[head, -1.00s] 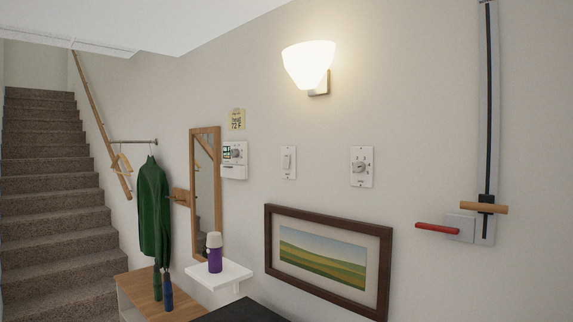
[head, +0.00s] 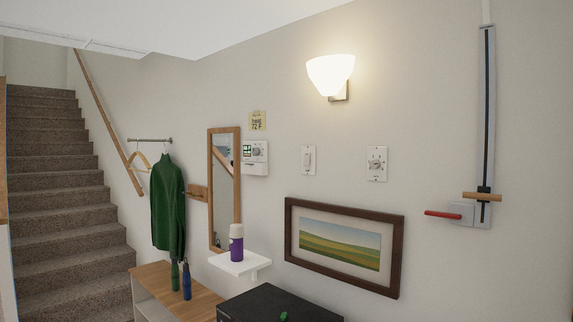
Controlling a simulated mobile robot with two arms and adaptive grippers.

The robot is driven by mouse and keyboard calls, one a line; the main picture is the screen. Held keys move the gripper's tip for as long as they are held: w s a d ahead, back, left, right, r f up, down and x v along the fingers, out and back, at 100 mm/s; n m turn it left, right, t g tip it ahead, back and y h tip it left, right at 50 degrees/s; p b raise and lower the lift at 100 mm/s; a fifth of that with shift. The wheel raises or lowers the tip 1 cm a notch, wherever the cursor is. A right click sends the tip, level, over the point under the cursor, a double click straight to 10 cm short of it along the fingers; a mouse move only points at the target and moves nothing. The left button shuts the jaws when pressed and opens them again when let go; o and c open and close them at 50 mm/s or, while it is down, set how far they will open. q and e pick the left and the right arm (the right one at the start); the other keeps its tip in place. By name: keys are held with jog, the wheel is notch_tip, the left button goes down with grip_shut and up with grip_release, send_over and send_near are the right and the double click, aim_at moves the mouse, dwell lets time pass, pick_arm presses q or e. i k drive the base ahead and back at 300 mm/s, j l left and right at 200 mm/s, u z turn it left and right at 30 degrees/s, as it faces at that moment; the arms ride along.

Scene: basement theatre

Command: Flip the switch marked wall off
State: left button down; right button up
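A white wall switch (head: 308,160) with an upright rocker or toggle sits on the wall below the lamp. Its label is too small to read. To its right is a white plate with a round dial (head: 377,163). The wall lamp (head: 331,76) above them is lit. Neither of my grippers is in view.
A framed landscape (head: 343,245) hangs below the switches. A small white shelf (head: 245,266) holds a purple flask (head: 236,243). A black cabinet (head: 270,305) and a wooden bench (head: 165,285) stand along the wall. A red lever (head: 443,214) is at right; stairs (head: 65,185) are at left.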

aim_at(307, 159)
jog(key=i+j+z, duration=0.35)
jog(key=i+j, duration=0.15)
jog(key=i+j+z, duration=0.2)
jog(key=j, duration=0.15)
jog(key=i+j+z, duration=0.2)
jog(key=j, duration=0.15)
jog(key=i+j+z, duration=0.15)
jog(key=j, duration=0.25)
jog(key=i+j+z, duration=0.2)
jog(key=j, duration=0.15)
jog(key=k, duration=0.05)
